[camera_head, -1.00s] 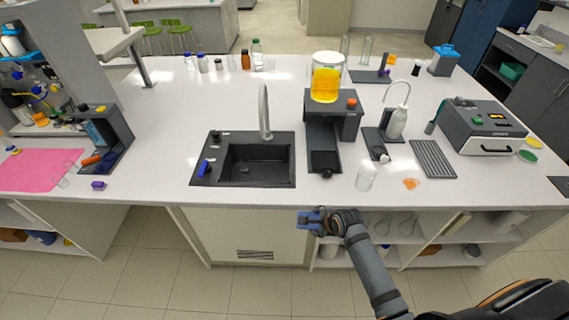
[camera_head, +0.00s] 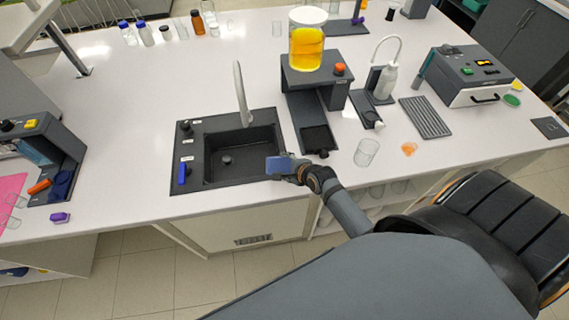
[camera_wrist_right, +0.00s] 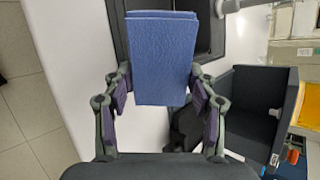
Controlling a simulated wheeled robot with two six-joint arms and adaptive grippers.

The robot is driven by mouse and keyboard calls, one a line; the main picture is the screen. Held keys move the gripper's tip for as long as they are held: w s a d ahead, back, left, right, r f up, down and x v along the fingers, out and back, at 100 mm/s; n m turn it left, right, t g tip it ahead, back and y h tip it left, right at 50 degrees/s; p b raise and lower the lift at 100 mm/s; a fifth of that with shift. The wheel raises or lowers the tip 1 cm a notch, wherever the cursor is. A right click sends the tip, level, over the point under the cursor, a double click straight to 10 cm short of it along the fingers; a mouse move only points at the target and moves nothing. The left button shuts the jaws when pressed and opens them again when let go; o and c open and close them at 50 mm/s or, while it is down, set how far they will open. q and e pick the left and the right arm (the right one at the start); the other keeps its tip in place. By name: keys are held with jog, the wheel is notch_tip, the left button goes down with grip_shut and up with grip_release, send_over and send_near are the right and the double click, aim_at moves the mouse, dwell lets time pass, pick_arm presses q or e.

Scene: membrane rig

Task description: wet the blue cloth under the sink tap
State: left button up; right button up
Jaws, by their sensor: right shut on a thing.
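My right gripper (camera_head: 290,172) is at the front right corner of the sink. It is shut on the blue cloth (camera_wrist_right: 162,60), a folded, flat piece held between both fingers in the right wrist view. The cloth also shows small in the head view (camera_head: 279,164), at the sink's right front edge. The dark sink (camera_head: 222,184) is set in the white counter. The tall grey tap (camera_head: 241,95) stands at the back of the sink, beyond the cloth. A blue handle (camera_head: 182,174) sits on the sink's left rim. My left gripper does not show.
A dark stand with a jar of yellow liquid (camera_head: 307,48) is right of the sink. A clear beaker (camera_head: 366,152) stands near the counter's front edge. Left is a dark rig (camera_head: 50,150) by a pink mat (camera_head: 12,190).

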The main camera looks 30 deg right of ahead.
jog(key=w, duration=0.2)
jog(key=shift+w+a+f, duration=0.25)
jog(key=shift+w+f, duration=0.05)
pick_arm(q)
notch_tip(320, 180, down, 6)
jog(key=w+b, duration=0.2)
jog(key=b, duration=0.4)
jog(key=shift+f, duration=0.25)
pick_arm(e)
jog(key=w+a+f, duration=0.1)
jog(key=w+f, duration=0.1)
jog(key=w, duration=0.9)
jog(key=shift+w+a+f, duration=0.25)
jog(key=shift+a, duration=0.15)
